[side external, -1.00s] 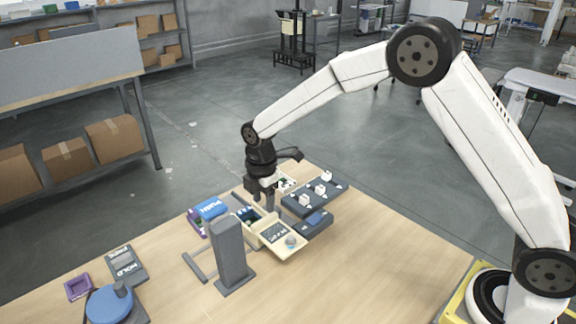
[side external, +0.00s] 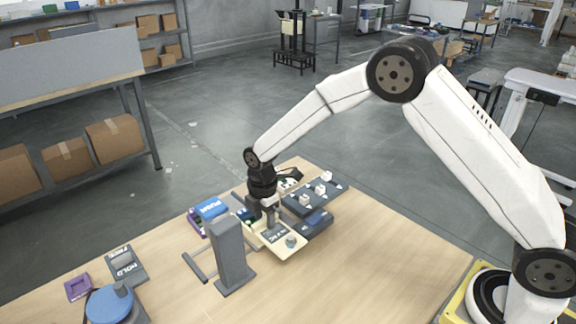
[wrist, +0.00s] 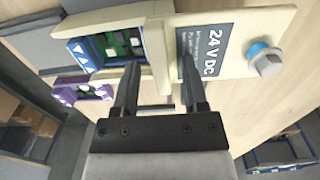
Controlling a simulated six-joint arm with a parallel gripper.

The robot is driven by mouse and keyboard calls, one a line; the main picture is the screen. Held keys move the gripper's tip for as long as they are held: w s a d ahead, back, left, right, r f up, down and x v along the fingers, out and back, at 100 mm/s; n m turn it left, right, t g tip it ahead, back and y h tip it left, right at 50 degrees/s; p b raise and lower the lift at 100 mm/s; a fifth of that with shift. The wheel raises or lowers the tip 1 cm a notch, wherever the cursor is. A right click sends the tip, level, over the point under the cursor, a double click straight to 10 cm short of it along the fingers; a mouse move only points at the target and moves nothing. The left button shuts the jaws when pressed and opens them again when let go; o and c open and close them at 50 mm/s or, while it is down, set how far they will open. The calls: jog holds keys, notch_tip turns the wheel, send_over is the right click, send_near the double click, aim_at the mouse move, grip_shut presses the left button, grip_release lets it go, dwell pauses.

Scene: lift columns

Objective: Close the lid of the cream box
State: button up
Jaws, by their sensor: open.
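The cream box (wrist: 75,32) stands open in the wrist view, with blue and green parts inside. Its lid (wrist: 234,20) lies folded out to the right, carrying a dark "24 V DC" label and a blue-and-grey knob (wrist: 264,57). In the side view the lid (side external: 287,253) lies toward the camera, with the knob (side external: 291,241) near its outer end. My gripper (wrist: 160,68) is open and empty, its fingers pointing at the edge between box and lid. In the side view my gripper (side external: 270,225) is low over the lid's inner part and hides much of the box.
A grey upright post (side external: 229,255) stands just left of the lid. A dark panel with white switches (side external: 315,195) is close on the right. A blue PUSH block (side external: 210,209) lies behind left. A HOLD panel (side external: 126,265) and blue disc (side external: 108,306) are far left. The front table is clear.

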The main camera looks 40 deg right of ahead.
grip_shut()
jog(key=shift+w, duration=4.55)
grip_release()
jog(key=shift+r, duration=0.1)
jog(key=shift+r, duration=2.9)
